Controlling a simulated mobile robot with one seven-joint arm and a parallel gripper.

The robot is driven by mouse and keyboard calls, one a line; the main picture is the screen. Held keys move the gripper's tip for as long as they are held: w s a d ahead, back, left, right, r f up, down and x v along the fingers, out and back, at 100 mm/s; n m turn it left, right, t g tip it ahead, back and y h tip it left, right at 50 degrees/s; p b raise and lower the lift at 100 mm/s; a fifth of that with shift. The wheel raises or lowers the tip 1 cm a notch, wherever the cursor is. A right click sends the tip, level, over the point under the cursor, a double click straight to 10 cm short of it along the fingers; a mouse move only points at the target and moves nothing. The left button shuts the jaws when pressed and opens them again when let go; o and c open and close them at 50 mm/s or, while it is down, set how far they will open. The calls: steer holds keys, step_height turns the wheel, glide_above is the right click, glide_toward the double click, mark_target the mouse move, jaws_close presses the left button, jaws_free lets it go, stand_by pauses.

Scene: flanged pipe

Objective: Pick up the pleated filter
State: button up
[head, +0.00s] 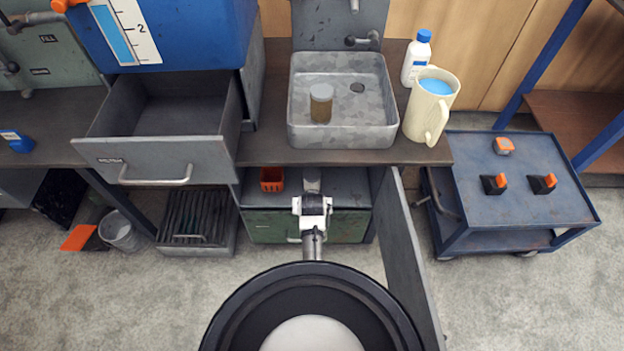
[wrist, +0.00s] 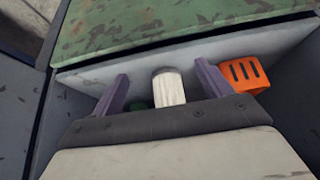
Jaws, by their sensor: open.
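The pleated filter is a small pale, ribbed cylinder (wrist: 170,88) in the wrist view, standing inside an open drawer or compartment. In the head view it seems to be the pale piece (head: 312,179) just beyond my gripper. My gripper (head: 312,203) is over the compartment below the sink. In the wrist view its two purple-grey fingers (wrist: 161,72) are open, one on each side of the filter, with gaps showing. The lower part of the filter is hidden behind the gripper's dark palm edge.
An orange slotted holder (wrist: 245,75) is close beside one finger; it also shows in the head view (head: 271,179). The compartment's pale rim (wrist: 85,76) runs close to the fingertips. An open grey door (head: 405,250) stands right of my arm. An open drawer (head: 160,150) juts out at left.

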mark_target(312, 183)
steer(key=w, duration=0.8)
steer(key=shift+w+f, duration=0.35)
steer(key=shift+f, duration=0.15)
steer(key=c, duration=1.1)
steer(key=shift+r, duration=0.15)
